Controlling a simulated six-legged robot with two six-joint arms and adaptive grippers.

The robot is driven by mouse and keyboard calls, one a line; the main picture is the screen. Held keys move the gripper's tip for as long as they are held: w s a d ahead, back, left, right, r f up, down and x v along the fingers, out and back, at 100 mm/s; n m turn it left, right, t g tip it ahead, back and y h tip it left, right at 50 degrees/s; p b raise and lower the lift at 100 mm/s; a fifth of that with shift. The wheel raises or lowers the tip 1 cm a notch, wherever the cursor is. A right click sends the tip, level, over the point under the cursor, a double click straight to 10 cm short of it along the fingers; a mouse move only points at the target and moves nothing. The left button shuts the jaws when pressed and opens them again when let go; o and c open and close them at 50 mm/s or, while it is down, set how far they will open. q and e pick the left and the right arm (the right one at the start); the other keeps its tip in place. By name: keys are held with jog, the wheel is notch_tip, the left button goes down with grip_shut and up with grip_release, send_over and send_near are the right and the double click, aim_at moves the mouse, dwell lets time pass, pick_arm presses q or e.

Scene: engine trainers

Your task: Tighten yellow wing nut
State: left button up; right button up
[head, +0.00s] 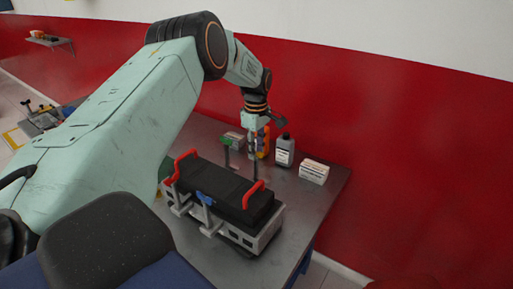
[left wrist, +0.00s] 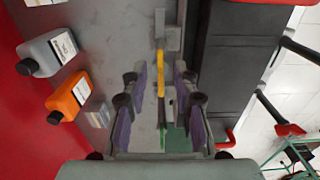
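The yellow wing nut (left wrist: 161,75) shows in the left wrist view as a narrow upright strip between the finger pads of my left gripper (left wrist: 166,95). The fingers stand apart, with a visible gap on each side of it. In the head view my left gripper (head: 255,147) points down behind the black battery (head: 226,188), and I cannot make out the yellow nut there. A blue wing nut (head: 205,198) sits at the battery's front side. My right gripper is in neither view.
The battery has red handles (head: 254,194) and sits in a grey tray (head: 262,240) on a metal table (head: 318,200). A grey bottle (head: 285,151), an orange bottle (left wrist: 69,102) and a white box (head: 314,172) stand close behind, near the red wall.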

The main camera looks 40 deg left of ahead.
pick_arm(q)
jog(key=shift+d+r, duration=0.2)
jog(key=shift+c, duration=0.6)
jog(key=shift+a+f, duration=0.1)
jog(key=shift+a, duration=0.1)
jog(key=c, duration=0.4)
grip_shut()
jog(key=shift+d, duration=0.1)
